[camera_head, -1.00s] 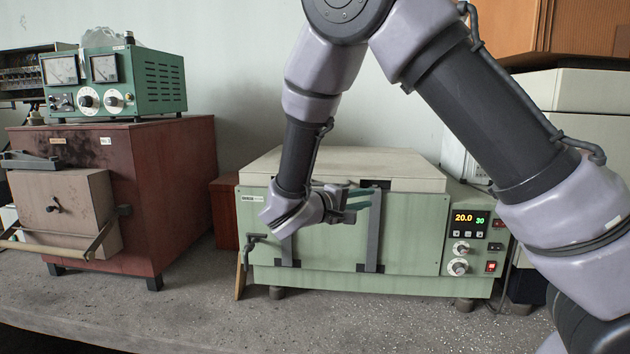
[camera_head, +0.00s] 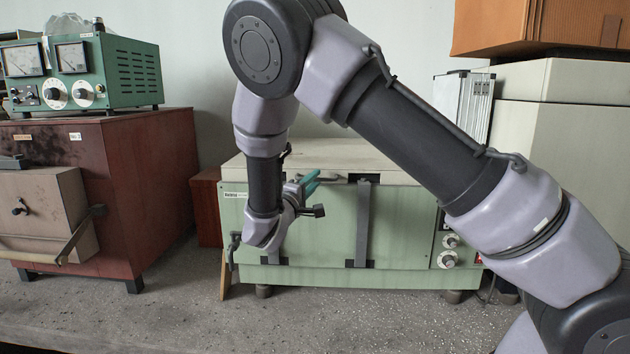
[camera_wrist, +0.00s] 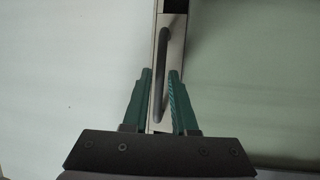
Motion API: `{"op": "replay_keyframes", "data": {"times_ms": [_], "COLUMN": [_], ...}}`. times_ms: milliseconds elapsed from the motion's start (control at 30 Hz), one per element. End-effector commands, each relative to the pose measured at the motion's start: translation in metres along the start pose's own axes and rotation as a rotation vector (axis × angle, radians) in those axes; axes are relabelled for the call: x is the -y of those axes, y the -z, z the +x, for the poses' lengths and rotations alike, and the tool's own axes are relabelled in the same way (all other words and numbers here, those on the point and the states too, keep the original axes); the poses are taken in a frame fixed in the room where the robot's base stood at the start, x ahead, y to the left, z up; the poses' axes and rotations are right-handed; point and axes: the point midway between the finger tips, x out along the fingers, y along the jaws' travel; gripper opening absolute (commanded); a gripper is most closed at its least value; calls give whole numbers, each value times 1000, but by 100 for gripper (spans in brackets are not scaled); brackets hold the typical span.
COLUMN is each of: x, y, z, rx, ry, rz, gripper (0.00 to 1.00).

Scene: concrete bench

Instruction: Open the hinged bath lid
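The bath is a pale green box with a cream hinged lid (camera_head: 345,152) on top, lying shut. My gripper (camera_head: 312,181) is in front of the bath's left half, its teal fingers tilted up and right by the lid's front edge. In the wrist view my gripper (camera_wrist: 160,75) is open, with a gap between its two green fingers. A dark bar handle (camera_wrist: 163,50) on a pale strip runs between the fingers in that view. I see no finger clearly pressing it, and cannot tell how deep it sits. My forearm hides part of the lid and the left front.
A red-brown furnace (camera_head: 150,190) with a green meter box (camera_head: 125,75) on it stands at the left. A pale cabinet (camera_head: 560,140) and an orange-brown box (camera_head: 560,25) are at the right. The bench front (camera_head: 300,320) is clear.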

Motion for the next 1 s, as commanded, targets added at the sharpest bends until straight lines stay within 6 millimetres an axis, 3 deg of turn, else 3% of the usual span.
{"op": "replay_keyframes", "data": {"times_ms": [400,467,500,1000], "x": [0,0,0,0], "y": [0,0,0,0], "z": [10,10,10,9], "rx": [-1,-1,0,0], "ry": [0,0,0,1], "rz": [0,0,0,-1], "gripper": [26,3,0,0]}}
